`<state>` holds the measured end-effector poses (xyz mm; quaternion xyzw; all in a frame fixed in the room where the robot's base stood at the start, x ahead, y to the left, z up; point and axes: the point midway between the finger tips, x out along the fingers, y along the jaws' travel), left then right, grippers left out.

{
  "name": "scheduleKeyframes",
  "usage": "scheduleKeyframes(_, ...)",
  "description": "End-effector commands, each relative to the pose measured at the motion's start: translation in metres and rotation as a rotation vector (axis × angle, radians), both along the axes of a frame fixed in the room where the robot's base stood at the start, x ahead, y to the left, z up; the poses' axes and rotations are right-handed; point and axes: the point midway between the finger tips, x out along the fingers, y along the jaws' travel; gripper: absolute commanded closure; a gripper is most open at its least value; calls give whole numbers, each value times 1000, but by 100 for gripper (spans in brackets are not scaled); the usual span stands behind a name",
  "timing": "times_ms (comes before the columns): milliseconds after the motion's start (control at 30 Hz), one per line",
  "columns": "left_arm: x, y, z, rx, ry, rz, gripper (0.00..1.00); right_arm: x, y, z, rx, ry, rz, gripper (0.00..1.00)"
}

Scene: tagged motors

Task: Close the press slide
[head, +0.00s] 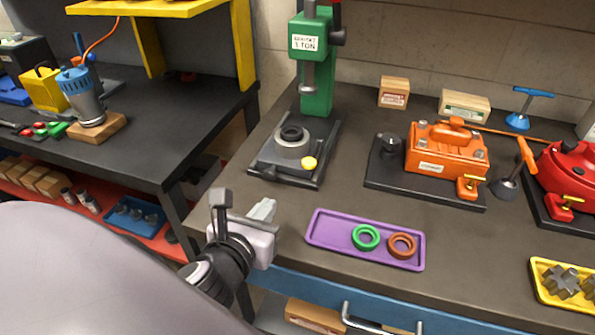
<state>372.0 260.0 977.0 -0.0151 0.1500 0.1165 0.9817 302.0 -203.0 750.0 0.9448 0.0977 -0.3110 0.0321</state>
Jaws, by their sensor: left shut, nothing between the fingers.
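The green arbor press (317,90) with its "1 TON" label stands at the back of the bench. Its steel ram (308,76) hangs down over the back part of the dark base. The press slide (268,172) lies low at the front of the base and carries a round grey die (291,146) with a dark ring on top. The die sits forward of the ram, not under it.
A purple tray (325,229) with a green ring (366,237) and an orange ring (402,245) lies right of my gripper. An orange motor (447,151) and a red motor (570,170) stand farther right. A second bench (150,130) is at left.

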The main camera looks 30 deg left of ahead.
Motion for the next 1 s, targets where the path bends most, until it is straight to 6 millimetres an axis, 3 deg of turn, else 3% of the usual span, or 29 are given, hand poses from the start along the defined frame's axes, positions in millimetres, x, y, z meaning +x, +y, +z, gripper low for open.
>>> scheduleKeyframes(433,77,19,-24,-5,-1,3,100,0,0,2,0,0,0,57)
scheduleKeyframes(600,102,25,-24,-6,-2,3,100,0,0,5,0,1,1,57)
scheduleKeyframes(1000,119,29,-26,-5,1,1,100,0,0,6,0,1,1,57)
